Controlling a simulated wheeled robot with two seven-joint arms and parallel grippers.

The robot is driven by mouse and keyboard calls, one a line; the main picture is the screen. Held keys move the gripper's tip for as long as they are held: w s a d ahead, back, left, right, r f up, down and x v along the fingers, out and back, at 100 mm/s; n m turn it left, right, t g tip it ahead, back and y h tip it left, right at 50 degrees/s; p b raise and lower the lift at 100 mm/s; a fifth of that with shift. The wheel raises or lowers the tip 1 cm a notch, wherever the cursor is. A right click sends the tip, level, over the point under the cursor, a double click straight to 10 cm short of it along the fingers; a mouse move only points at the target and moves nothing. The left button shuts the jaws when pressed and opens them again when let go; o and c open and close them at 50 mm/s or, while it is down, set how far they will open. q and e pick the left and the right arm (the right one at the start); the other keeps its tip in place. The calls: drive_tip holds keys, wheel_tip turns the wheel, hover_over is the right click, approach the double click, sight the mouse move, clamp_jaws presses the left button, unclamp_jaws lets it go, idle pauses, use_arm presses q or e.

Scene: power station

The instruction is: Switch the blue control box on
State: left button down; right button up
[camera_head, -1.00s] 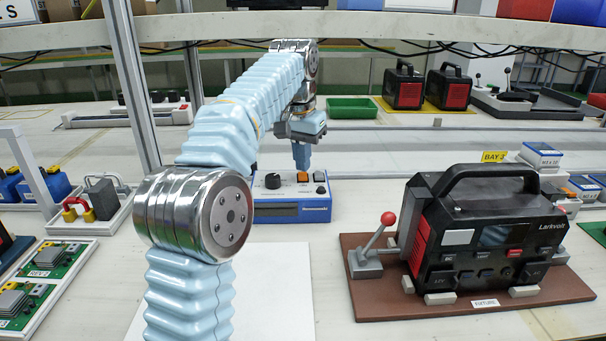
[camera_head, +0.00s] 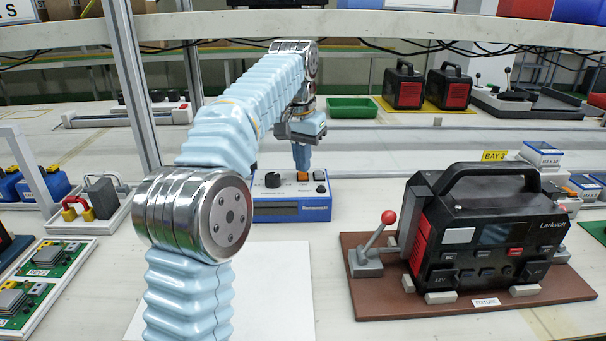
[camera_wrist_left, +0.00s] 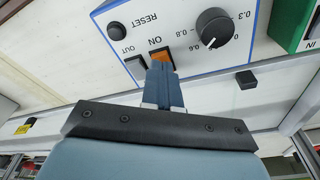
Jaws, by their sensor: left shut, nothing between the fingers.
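The blue control box (camera_head: 291,209) stands on the table beyond my left arm, with a white top panel and a blue front. Its top carries a black knob (camera_head: 272,180) and, in the left wrist view, an orange rocker switch (camera_wrist_left: 162,55) marked ON and a black RESET button (camera_wrist_left: 116,31). My left gripper (camera_head: 302,168) points down with its fingers shut and empty. In the left wrist view its fingertips (camera_wrist_left: 162,68) are at the orange switch and partly cover it. They look in contact with it. My right gripper is not in view.
A black power station (camera_head: 490,235) with a red-knobbed lever (camera_head: 388,218) stands on a brown board at the right. A green tray (camera_head: 352,108) lies behind the box. A metal post (camera_head: 134,85) rises at the left. A white sheet (camera_head: 275,290) lies in front of the box.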

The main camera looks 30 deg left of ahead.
sight(302, 176)
use_arm(q)
drive_tip(key=shift+f+b, duration=0.4)
drive_tip(key=shift+f, duration=0.2)
drive_tip(key=shift+r, duration=0.1)
wheel_tip(302, 176, up, 3)
drive_tip(key=p, duration=0.3)
drive_tip(key=shift+r+p, duration=0.75)
drive_tip(key=shift+r, duration=1.2)
